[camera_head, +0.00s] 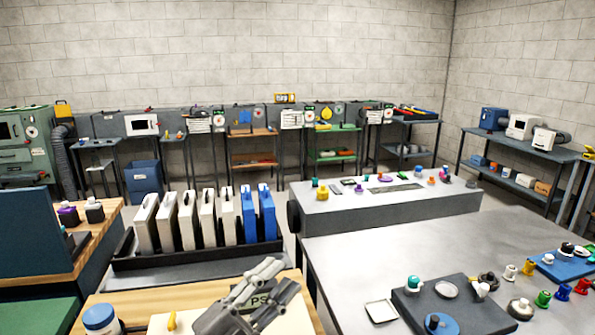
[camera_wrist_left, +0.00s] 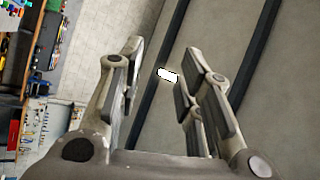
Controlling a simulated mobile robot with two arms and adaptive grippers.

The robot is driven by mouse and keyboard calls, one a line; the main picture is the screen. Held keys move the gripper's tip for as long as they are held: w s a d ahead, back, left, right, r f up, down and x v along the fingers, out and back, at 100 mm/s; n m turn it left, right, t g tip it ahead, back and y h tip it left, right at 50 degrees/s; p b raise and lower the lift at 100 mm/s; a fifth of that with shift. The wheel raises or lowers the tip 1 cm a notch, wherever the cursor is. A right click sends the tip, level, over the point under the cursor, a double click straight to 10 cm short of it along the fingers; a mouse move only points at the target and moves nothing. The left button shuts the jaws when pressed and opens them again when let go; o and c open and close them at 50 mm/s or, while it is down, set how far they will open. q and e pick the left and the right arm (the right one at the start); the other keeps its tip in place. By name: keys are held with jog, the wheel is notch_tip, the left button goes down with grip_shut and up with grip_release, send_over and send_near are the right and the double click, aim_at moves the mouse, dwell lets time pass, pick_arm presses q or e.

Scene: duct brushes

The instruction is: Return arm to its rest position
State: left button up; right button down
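My left gripper (camera_head: 270,285) shows at the bottom middle of the head view, raised in front of the wooden bench top (camera_head: 180,297). Its fingers point up and to the right. In the left wrist view the two fingers of the left gripper (camera_wrist_left: 160,85) stand apart with nothing between them. Behind them that view shows grey surfaces with dark strips and a small white bright patch. My right gripper does not show in either view.
A black rack (camera_head: 190,262) holds several white and blue upright cases behind the gripper. A grey table (camera_head: 345,250) at the right carries a dark mat (camera_head: 470,318), a small white tray (camera_head: 381,311) and several coloured parts. A blue-lidded jar (camera_head: 100,318) stands at the lower left.

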pick_arm(q)
jog(key=s+a+f+n+g+y, duration=0.1)
jog(key=s+a+f+n+y, duration=0.1)
jog(key=a+f+n+y, duration=0.7)
jog(key=s+a+f+n+g+y, duration=0.1)
jog(key=s+a+f+n+y, duration=0.1)
jog(key=a+f+n+y, duration=0.7)
jog(key=s+d+f+n+g+h, duration=0.1)
jog(key=s+f+g, duration=0.5)
jog(key=s, duration=0.5)
jog(key=s+f+n+g+h, duration=0.15)
jog(key=s+f+g, duration=0.25)
jog(key=s+f, duration=0.55)
notch_tip(320, 180, down, 25)
jog(key=s+g, duration=0.1)
jog(key=s, duration=0.1)
jog(key=s+a+f+g+y, duration=0.1)
jog(key=s+a+f, duration=0.1)
jog(key=s+f, duration=1.4)
jog(key=shift+s+a+f, duration=0.35)
jog(key=shift+s+f, duration=0.05)
jog(key=shift+s, duration=0.25)
